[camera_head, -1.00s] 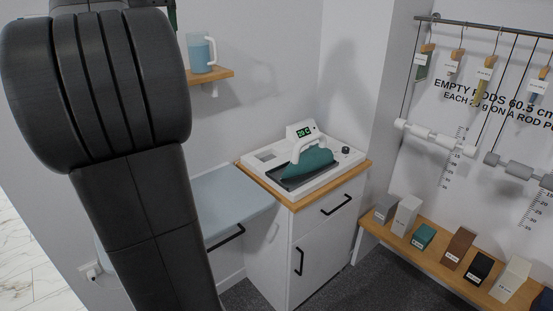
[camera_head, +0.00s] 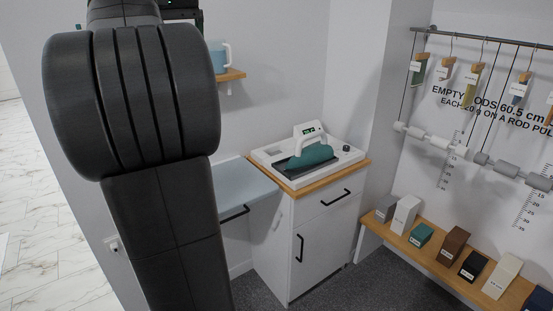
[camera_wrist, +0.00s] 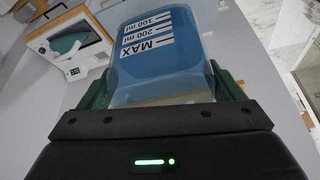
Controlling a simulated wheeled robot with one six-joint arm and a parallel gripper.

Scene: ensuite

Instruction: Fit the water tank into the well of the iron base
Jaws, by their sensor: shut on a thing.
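The water tank (camera_wrist: 160,60) is a translucent blue box with a white MAX, 200 ml and 100 ml scale. It fills the middle of the wrist view. My gripper (camera_wrist: 163,90) is shut on it, with a green finger on each side. In the wrist view the base (camera_wrist: 92,28) is at the upper left, apart from the tank. The well is too unclear to make out now.
A pale blue board (camera_head: 235,190) adjoins the cabinet's (camera_head: 320,235) left side. At right, several blocks stand on a low wooden bench (camera_head: 430,262) below hanging rods.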

